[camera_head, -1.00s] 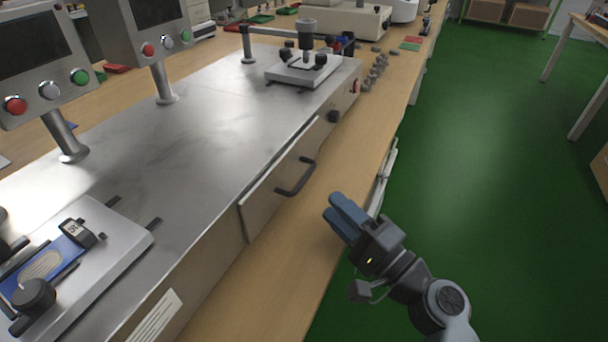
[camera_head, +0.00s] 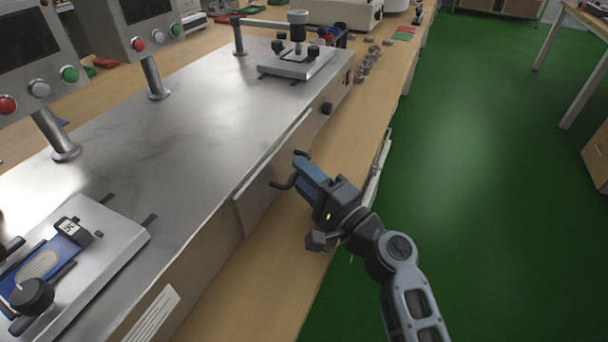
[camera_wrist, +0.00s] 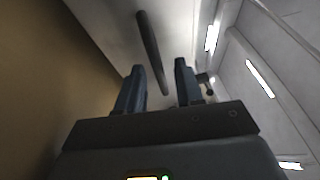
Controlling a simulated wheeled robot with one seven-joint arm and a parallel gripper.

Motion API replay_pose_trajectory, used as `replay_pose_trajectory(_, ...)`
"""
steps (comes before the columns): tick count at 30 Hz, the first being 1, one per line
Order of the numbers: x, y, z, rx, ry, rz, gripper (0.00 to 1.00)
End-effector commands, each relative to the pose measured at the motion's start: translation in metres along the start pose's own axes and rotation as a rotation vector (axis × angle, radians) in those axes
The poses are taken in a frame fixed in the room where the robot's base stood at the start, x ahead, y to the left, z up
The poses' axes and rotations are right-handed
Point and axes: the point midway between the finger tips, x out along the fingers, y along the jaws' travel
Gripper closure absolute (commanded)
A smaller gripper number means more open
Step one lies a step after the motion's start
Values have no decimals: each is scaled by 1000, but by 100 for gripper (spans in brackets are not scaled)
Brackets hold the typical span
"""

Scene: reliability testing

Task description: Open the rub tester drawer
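The rub tester (camera_head: 190,120) is a long metal-topped machine on the wooden bench. Its drawer front (camera_head: 252,203) is a pale panel on the right side, and I see no clear opening behind it. The dark bar handle (camera_head: 283,184) is partly hidden by my gripper (camera_head: 300,170), which is at the handle. In the wrist view, the handle (camera_wrist: 150,50) runs between the two blue fingers of my gripper (camera_wrist: 160,83). The fingers are apart, with a gap visible on each side of the bar.
Small grey weights (camera_head: 366,68) stand on the bench further back. The bench edge runs just under my arm. The green floor (camera_head: 470,200) to the right is clear.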

Motion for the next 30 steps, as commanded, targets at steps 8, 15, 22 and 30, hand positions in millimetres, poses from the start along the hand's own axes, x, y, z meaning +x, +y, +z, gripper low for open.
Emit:
replay_pose_trajectory(8,0,0,0,0,0,0,89)
replay_pose_trajectory(15,0,0,0,0,0,0,100)
replay_pose_trajectory(22,0,0,0,0,0,0,100)
replay_pose_trajectory(30,0,0,0,0,0,1,100)
